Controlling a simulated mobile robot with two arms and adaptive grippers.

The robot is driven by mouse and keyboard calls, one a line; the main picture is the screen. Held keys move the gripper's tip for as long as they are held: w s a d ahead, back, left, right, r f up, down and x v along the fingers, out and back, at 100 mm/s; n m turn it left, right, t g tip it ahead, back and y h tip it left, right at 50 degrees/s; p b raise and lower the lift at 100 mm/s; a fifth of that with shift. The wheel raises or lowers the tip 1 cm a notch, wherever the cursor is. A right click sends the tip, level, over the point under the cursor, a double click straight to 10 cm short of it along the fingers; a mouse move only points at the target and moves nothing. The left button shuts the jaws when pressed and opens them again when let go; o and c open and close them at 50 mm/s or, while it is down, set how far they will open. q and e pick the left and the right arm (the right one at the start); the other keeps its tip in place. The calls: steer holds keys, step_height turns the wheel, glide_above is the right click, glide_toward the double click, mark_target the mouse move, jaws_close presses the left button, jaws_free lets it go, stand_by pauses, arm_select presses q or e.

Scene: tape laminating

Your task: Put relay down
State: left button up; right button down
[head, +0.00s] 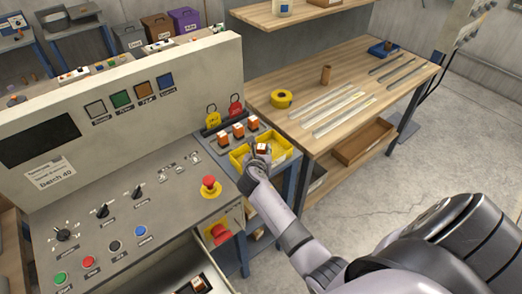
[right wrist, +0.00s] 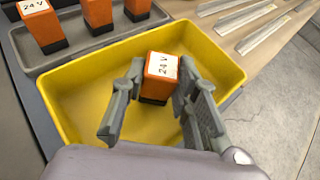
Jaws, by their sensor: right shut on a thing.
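My right gripper (head: 257,158) is shut on an orange relay with a white top label reading 24 V. The relay (right wrist: 161,74) stands upright between the two grey fingers in the right wrist view and also shows small in the head view (head: 262,147). The gripper holds it over or inside a yellow bin (right wrist: 85,88); I cannot tell whether its dark base touches the bin floor. No other object shows in this bin. Three more orange relays (head: 238,131) stand in a row on a grey tray (right wrist: 75,50) behind the bin. My left gripper is not in view.
A control panel with a red emergency button (head: 209,182) stands left of the bins. A wooden workbench (head: 300,85) with a yellow tape roll (head: 281,98), a brown cylinder (head: 326,75) and metal strips (head: 340,115) lies to the right. An open drawer is at the bottom.

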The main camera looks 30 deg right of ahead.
steer(key=c, duration=1.2)
jaws_free()
steer(key=shift+f, duration=0.25)
steer(key=shift+c, duration=0.2)
steer(key=shift+s, duration=0.1)
steer(key=shift+r, duration=0.45)
steer(key=v, duration=1.2)
steer(key=shift+r+b, duration=0.25)
steer(key=shift+b, duration=0.05)
